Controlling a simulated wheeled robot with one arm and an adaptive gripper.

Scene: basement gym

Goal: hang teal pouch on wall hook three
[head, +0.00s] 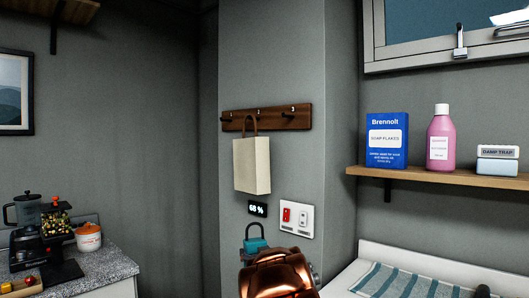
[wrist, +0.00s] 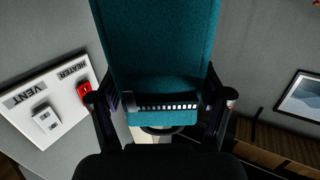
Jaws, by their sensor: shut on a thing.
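The teal pouch (head: 257,245) is low in the head view, its handle loop upright above it. My gripper (wrist: 162,99) is shut on the pouch, with one finger at each side of it in the wrist view, where the pouch (wrist: 155,45) fills the upper middle. In the head view my copper-coloured arm hides the fingers. The dark wooden hook rail (head: 270,124) is on the wall above, marked 1, 2 and 3. Hook three (head: 289,116), at the right end, is bare. A cream tote bag (head: 252,165) hangs from the middle hook. The pouch is below the rail, apart from it.
A 68 % display (head: 258,209) and a white switch panel (head: 296,218) are on the wall just above the pouch. A shelf (head: 440,178) with a blue box, pink bottle and small boxes is at right. A counter (head: 105,272) with a blender is at left.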

